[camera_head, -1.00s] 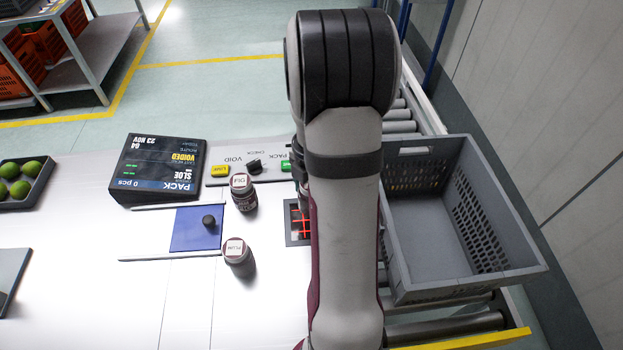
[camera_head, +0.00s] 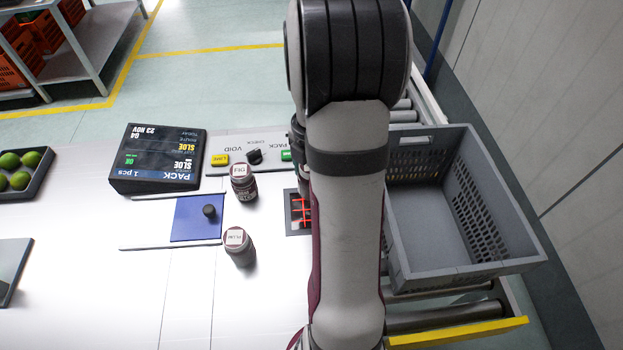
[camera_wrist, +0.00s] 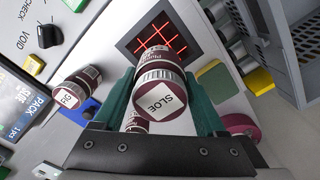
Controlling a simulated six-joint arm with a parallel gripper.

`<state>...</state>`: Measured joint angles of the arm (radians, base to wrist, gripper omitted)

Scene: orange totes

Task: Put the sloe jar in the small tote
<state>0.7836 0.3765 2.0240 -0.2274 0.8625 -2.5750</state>
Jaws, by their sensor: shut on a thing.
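The sloe jar (camera_wrist: 163,98), with a white SLOE label on its lid, is between the green fingers of my gripper (camera_wrist: 158,82) in the wrist view. My gripper is shut on it, beside the red-lit scanner grid (camera_wrist: 154,36). In the head view my arm hides both the gripper and the sloe jar. A grey tote (camera_head: 400,262) stands on the rollers to the right of my arm, and its visible inside is empty. Part of it also shows at the upper right of the wrist view (camera_wrist: 290,50).
The fig jar (camera_head: 243,184) and plum jar (camera_head: 238,246) stand on the white table left of my arm. A blue plate with a black knob (camera_head: 197,226), a button panel (camera_head: 236,165) and a display reading "PACK 1 pcs" (camera_head: 158,157) are nearby. A tray of green fruit (camera_head: 40,180) is far left.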

